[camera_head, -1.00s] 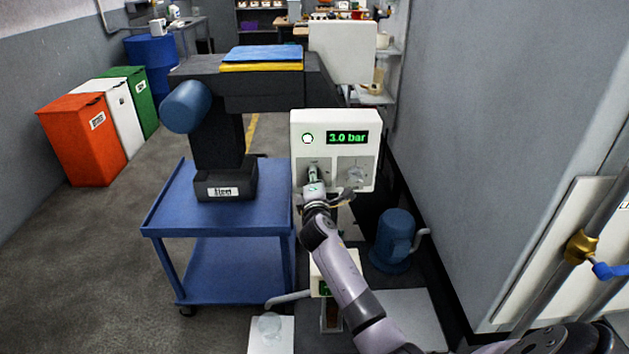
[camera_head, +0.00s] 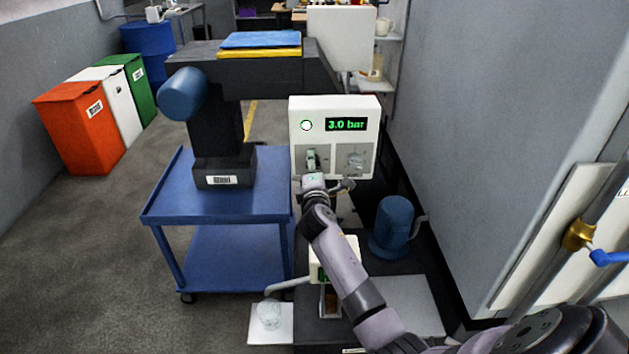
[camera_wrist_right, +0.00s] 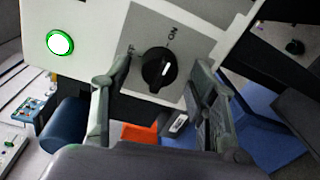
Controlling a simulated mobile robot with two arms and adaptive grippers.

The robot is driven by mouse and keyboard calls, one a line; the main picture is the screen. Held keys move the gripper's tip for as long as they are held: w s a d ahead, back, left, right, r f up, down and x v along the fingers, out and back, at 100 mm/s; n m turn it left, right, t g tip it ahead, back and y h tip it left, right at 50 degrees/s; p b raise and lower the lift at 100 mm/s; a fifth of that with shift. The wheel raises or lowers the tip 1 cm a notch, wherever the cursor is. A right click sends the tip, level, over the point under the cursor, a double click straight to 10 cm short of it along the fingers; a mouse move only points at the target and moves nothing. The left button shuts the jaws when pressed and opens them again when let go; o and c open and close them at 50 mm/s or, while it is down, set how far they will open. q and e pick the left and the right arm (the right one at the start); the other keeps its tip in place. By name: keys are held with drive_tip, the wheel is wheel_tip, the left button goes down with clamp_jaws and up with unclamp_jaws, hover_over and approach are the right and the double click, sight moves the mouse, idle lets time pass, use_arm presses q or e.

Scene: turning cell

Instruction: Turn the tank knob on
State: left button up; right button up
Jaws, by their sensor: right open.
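A white control box (camera_head: 334,103) has a green "3.0 bar" display, a round lamp (camera_head: 306,126) and two grey plates. My right gripper (camera_head: 311,163) is at the left plate, below the lamp. Its open fingers (camera_wrist_right: 164,72) stand on either side of the knob; whether they touch it cannot be told. In the head view the gripper hides much of this knob. My left gripper does not show.
The right plate (camera_head: 355,160) also bears a control, indistinct here. A blue cart (camera_head: 265,207) carries a dark machine arm on the left. A blue motor-like unit (camera_head: 392,228) stands below right of the box. A grey wall (camera_head: 480,130) closes the right side.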

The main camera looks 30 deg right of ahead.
drive_tip(key=v, duration=1.1)
drive_tip(key=shift+s, duration=0.1)
